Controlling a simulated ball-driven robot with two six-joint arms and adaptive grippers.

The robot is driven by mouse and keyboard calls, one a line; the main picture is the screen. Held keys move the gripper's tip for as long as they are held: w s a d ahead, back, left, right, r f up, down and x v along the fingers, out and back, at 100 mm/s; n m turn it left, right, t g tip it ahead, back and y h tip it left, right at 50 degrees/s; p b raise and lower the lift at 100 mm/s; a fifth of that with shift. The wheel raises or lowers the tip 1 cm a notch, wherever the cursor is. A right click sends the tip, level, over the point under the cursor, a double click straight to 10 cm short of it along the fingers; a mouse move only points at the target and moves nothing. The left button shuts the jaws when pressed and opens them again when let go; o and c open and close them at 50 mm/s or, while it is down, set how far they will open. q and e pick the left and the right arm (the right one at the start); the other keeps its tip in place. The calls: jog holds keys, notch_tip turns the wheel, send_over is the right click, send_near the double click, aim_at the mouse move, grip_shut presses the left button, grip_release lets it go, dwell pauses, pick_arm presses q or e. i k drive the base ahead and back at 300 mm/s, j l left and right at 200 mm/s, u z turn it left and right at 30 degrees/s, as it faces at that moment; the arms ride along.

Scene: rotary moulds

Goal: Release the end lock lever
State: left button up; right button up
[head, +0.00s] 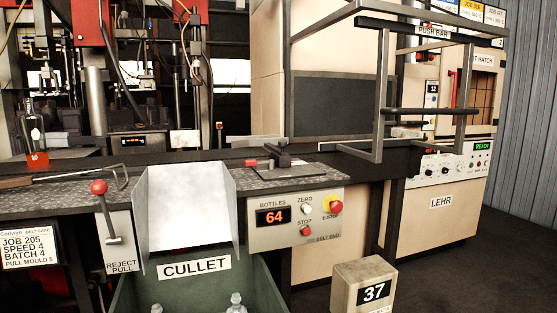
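No label reading end lock shows in this view. A low dark lever with a red tip (251,162) lies across the belt end, above the control box; it may be the end lock lever, but I cannot tell for sure. A dark block (279,155) stands at its right end. A separate upright lever with a red knob (99,188) is on the plate marked REJECT PULL at the left. Neither of my grippers is in view, and nothing touches either lever.
The belt-end box (330,228) has a display reading 64, buttons and an E-stop. A metal chute (188,210) slopes into the green CULLET bin (222,280). A post marked 37 (365,285) stands in front. A grey frame (380,90) and the LEHR cabinet (440,200) are right.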

aim_at(270, 162)
jog(key=i+l, duration=0.2)
jog(key=l, duration=0.2)
jog(key=i+l, duration=0.2)
jog(key=l, duration=0.15)
jog(key=i+l+u, duration=0.1)
jog(key=l, duration=0.3)
jog(key=i+l, duration=0.25)
jog(key=l, duration=0.15)
jog(key=i+l+u, duration=0.1)
jog(key=l, duration=0.3)
jog(key=i+l, duration=0.25)
jog(key=l, duration=0.15)
jog(key=i+l, duration=0.15)
jog(key=l, duration=0.25)
jog(key=i+l+u, duration=0.1)
jog(key=l, duration=0.3)
jog(key=i, duration=0.05)
